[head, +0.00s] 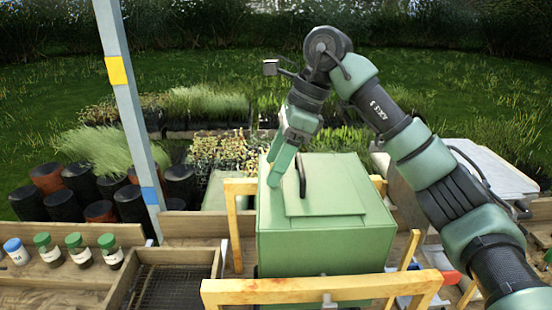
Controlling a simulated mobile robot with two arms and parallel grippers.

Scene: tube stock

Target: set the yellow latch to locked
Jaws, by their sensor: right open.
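No yellow latch can be made out for certain in the head view. A green box (318,245) with a raised lid panel (330,198) stands at the centre, inside a yellow-orange wooden frame (320,289). A dark upright handle (301,175) rises from the top of the box. My right gripper (276,170) reaches down from above to the box's back left corner, just left of the handle. It is open, with its fingers pointing down; I cannot tell whether it touches the box. My left gripper is not in view.
A pale post (133,120) with yellow and blue bands stands at the left. Several capped jars (78,250) are in a wooden tray at the lower left, beside a mesh-bottomed tray (172,283). Dark and brown pots (82,185) and seedling trays stand behind.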

